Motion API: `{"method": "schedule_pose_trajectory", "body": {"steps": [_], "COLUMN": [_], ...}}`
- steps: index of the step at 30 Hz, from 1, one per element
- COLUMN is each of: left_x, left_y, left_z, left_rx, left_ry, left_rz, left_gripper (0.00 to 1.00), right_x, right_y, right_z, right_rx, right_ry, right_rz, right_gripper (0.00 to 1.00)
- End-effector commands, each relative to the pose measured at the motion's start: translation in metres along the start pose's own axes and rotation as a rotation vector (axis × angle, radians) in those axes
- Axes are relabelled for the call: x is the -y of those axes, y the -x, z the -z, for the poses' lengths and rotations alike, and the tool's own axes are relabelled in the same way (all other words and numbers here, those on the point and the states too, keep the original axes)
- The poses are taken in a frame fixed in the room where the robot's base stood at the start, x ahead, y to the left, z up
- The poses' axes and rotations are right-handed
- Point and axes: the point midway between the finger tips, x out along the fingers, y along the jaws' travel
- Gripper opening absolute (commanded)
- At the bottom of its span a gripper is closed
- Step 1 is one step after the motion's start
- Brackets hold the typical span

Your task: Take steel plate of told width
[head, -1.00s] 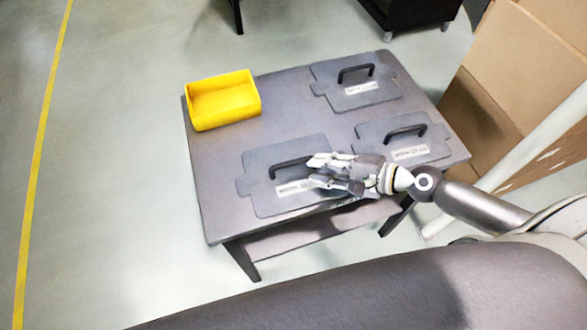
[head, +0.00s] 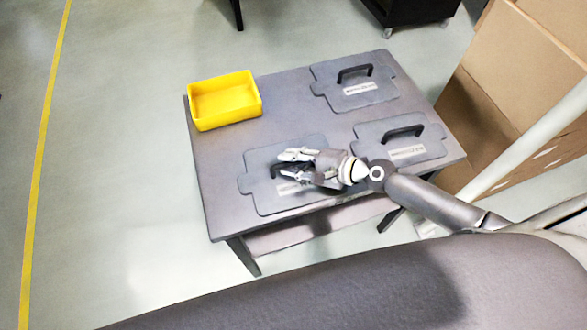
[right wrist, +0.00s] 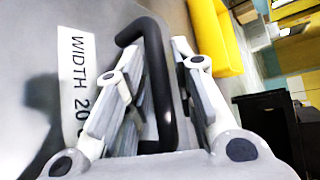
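Three grey steel plates with black handles and white labels lie on the table: a front-left plate (head: 258,198), a front-right plate (head: 372,140) and a back plate (head: 328,88). My right gripper (head: 284,165) is over the front-left plate at its handle. In the right wrist view the fingers (right wrist: 155,80) are apart, with the black handle (right wrist: 155,75) showing between them; whether they touch it I cannot tell. That plate's label (right wrist: 75,75) reads "WIDTH 20", the rest hidden behind a finger. The other labels are too small to read. My left gripper is not in view.
A yellow bin (head: 224,102) stands at the table's back left corner and looks empty. The grey table (head: 212,180) has bare top around the plates. Cardboard boxes (head: 520,70) stand close to the right. A black cabinet (head: 415,10) is behind. The floor at left is clear.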

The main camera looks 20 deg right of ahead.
Motion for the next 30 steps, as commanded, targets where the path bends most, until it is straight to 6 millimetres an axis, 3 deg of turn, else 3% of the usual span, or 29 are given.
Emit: {"method": "schedule_pose_trajectory", "body": {"steps": [4, 9, 30], "left_x": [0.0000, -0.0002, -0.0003], "left_y": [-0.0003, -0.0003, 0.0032], "left_z": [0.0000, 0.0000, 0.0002], "left_rx": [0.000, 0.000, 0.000], "left_ry": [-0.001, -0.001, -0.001], "left_rz": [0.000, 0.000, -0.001], "left_gripper": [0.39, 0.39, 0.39], "right_x": [-0.0005, -0.0005, 0.0073], "right_y": [0.0002, 0.0003, 0.0027], "right_z": [0.0000, -0.0001, -0.0028], "right_rx": [0.000, 0.000, 0.001], "right_ry": [0.000, 0.000, 0.003], "right_rz": [0.000, 0.000, 0.005], "right_gripper": [0.22, 0.00, 0.00]}}
